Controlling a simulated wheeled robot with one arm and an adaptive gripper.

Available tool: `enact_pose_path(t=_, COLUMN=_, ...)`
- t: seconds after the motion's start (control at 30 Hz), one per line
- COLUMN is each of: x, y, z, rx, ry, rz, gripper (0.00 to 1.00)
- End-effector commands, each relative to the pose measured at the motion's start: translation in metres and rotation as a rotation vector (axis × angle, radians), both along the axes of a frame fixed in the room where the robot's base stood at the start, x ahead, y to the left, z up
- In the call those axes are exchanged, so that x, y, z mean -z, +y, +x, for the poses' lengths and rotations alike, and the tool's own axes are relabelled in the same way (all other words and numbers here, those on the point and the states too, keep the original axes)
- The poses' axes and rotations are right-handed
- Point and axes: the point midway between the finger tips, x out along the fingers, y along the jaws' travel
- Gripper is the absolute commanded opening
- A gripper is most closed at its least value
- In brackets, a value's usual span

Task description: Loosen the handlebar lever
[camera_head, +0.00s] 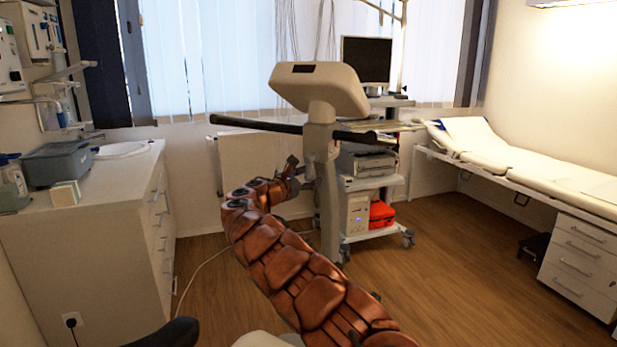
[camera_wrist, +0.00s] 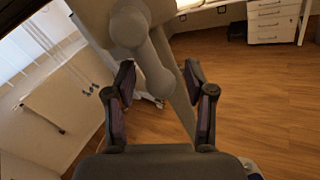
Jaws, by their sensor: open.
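The exercise machine has a beige console (camera_head: 318,88) on a pale upright post (camera_head: 328,190), with a dark handlebar (camera_head: 257,124) reaching out to both sides. In the wrist view, a grey rounded stub (camera_wrist: 153,70) slants down from a round grey joint (camera_wrist: 127,25) on the machine. It may be the handlebar lever; I cannot tell for sure. My gripper (camera_head: 298,172) is beside the post, below the handlebar. In the wrist view my gripper (camera_wrist: 160,82) is open, its fingers on either side of the stub's lower end. Contact cannot be made out.
A white cart (camera_head: 375,236) with devices and a red bag (camera_head: 382,214) stands close behind the post. A white cabinet (camera_head: 95,240) is at the left, and an examination couch (camera_head: 530,172) and drawers (camera_head: 583,262) are at the right.

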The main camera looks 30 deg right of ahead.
Motion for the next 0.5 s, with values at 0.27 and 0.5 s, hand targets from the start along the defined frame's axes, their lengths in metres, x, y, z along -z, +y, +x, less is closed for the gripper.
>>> enact_pose_path(t=0.27, x=-0.0006, y=-0.0035, z=0.0008, rx=0.0, ry=-0.001, rz=-0.001, gripper=0.54)
enact_pose_path(t=0.5, x=-0.0002, y=-0.0032, z=0.0009, rx=0.0, ry=0.0, rz=-0.001, gripper=0.41)
